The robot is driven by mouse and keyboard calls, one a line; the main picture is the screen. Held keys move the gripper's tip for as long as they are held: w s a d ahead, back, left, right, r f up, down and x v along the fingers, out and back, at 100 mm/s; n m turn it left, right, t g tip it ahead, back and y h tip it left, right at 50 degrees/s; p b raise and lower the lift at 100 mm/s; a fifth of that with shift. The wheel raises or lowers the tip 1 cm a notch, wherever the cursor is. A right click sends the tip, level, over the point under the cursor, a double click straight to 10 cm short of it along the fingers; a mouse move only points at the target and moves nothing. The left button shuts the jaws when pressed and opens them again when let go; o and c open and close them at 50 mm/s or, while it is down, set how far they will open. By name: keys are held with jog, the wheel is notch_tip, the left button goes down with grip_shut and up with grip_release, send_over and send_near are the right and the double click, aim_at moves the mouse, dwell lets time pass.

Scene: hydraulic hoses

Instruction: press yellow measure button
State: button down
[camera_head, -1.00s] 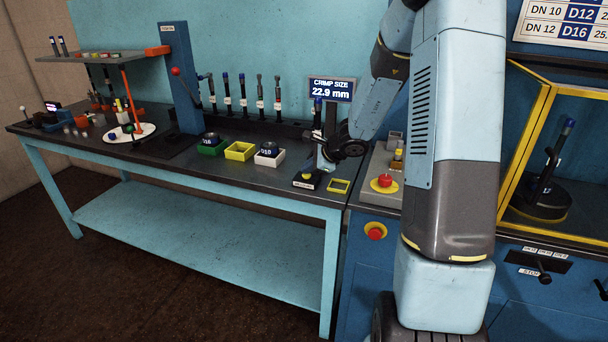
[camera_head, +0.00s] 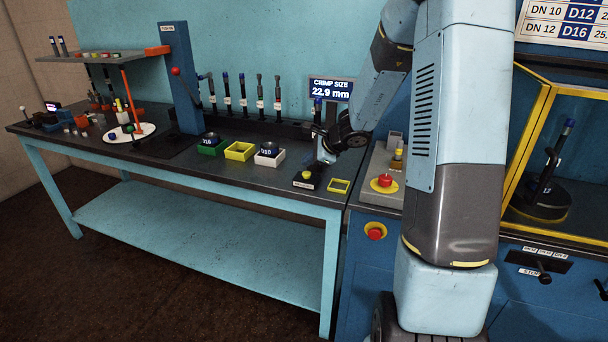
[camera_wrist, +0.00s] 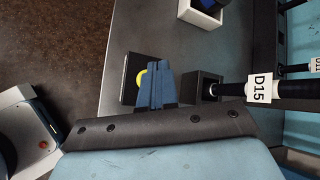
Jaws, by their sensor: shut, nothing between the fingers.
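The yellow measure button (camera_head: 306,174) sits on a small black box (camera_head: 306,183) near the front edge of the bench. My gripper (camera_wrist: 157,68) is shut and empty, its blue fingers side by side in the wrist view. There the fingers cover part of the yellow button (camera_wrist: 140,78) and part of the black box (camera_wrist: 129,88). In the head view my gripper (camera_head: 323,152) is behind and right of the button, partly hidden by the wrist. I cannot tell the height between fingertips and button. The display (camera_head: 331,89) reads CRIMP SIZE 22.9 mm.
A yellow-rimmed tray (camera_head: 339,186) lies right of the button box. Yellow (camera_head: 240,151) and white (camera_head: 269,157) bins stand to the left. A hose labelled D15 (camera_wrist: 260,88) is close to the fingers in the wrist view. A red button (camera_head: 385,180) is to the right.

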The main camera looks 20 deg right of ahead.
aim_at(308, 175)
jog(key=shift+r, duration=2.05)
jog(key=shift+s+a+r, duration=0.1)
jog(key=shift+r, duration=0.05)
jog(key=s+a+r+n+g+h, duration=0.1)
jog(key=s+a+r+n, duration=0.2)
jog(key=s+r+n, duration=0.45)
jog(key=s+a+r+n+g, duration=0.1)
jog(key=s+a+r+n, duration=0.25)
jog(key=s, duration=0.65)
jog(key=s+d+r+n+h, duration=0.2)
jog(key=s+n, duration=0.2)
jog(key=s, duration=0.5)
jog(key=s+d+r+n+h, duration=0.2)
jog(key=s+d+n, duration=0.1)
jog(key=s, duration=0.6)
jog(key=shift+s+d+r+n, duration=0.2)
jog(key=shift+r+n, duration=0.05)
jog(key=shift+n, duration=0.65)
